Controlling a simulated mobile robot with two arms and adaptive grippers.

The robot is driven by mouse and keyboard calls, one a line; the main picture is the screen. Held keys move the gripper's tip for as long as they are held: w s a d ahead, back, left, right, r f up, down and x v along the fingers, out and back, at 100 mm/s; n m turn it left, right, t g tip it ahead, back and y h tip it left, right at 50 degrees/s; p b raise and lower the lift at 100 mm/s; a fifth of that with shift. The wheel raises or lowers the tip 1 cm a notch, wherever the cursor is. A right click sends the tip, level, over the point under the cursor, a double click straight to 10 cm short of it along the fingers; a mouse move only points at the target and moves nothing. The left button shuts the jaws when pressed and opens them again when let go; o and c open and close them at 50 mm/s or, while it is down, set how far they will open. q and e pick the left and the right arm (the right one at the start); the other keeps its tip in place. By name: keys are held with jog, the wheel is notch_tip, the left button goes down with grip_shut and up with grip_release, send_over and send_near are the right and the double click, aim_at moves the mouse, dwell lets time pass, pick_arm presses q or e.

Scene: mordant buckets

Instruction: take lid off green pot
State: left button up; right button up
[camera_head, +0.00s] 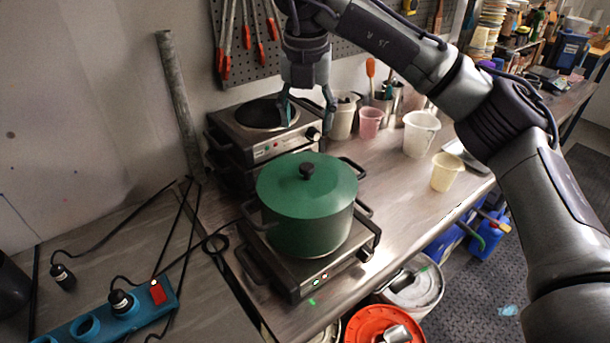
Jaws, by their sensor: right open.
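The green pot (305,233) stands on a hot plate (296,276) near the front of the metal table. Its green lid (273,190) sits flat on it, with a dark round knob (306,170) in the middle and dark handles at the sides. My right gripper (307,112) comes in from the right and hangs fingers-down above and behind the pot, in front of the rear hot plate. Its fingers are spread apart with nothing between them, and it is apart from the lid. My left gripper is not in the view.
A second hot plate (262,149) stands behind the pot. Cream, white and pink containers, including a yellow cup (447,171), stand to the right. A blue power strip (118,315) with cables lies at the lower left. An orange bucket (362,325) stands below the table's front edge.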

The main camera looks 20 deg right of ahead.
jog(key=p, duration=0.2)
send_over(307, 166)
jog(key=s, duration=0.1)
notch_tip(307, 166, down, 8)
jog(key=shift+s+r, duration=0.1)
jog(key=shift+a+f+p, duration=0.1)
jog(key=shift+f+p, duration=0.35)
jog(key=shift+p, duration=0.05)
jog(key=f+p, duration=0.1)
jog(key=w+f+p, duration=0.1)
jog(key=f, duration=0.1)
jog(key=shift+f, duration=0.3)
jog(key=shift+w+f, duration=0.1)
jog(key=shift+f, duration=0.35)
jog(key=shift+c, duration=0.3)
grip_shut()
